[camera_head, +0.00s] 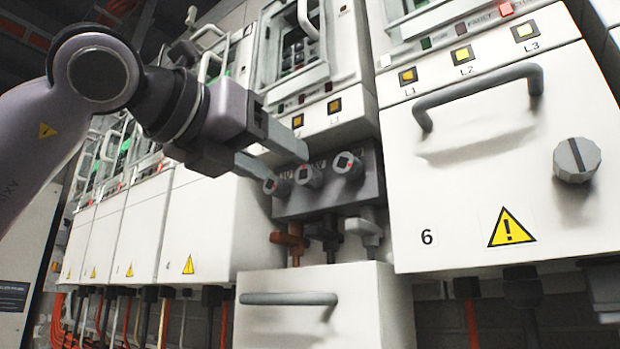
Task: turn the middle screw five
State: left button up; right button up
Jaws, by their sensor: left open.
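A dark grey block (318,200) between the white cabinets carries three round grey screws in a row. The middle screw (309,177) has a dark square centre and a small red mark. The left screw (277,187) and the right screw (347,166) look alike. My left gripper (284,163) comes in from the left, open and empty. Its two grey fingers point at the block, with their tips close to the left and middle screws in the picture. I cannot tell whether a fingertip touches a screw. My right gripper is out of view.
Cable lugs (325,235) hang below the block, above a lower white drawer with a grey handle (289,299). Cabinet 6 (465,190) stands close on the right, with a protruding handle (478,95) and a round knob (577,160). More white cabinets (140,225) line the left.

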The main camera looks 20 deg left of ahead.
aim_at(308, 178)
pick_arm(q)
jog(key=p+x, duration=0.1)
jog(key=x, duration=0.5)
jog(key=shift+w, duration=0.1)
jog(key=shift+f, duration=0.1)
jog(key=shift+c, duration=0.3)
jog(key=c, duration=1)
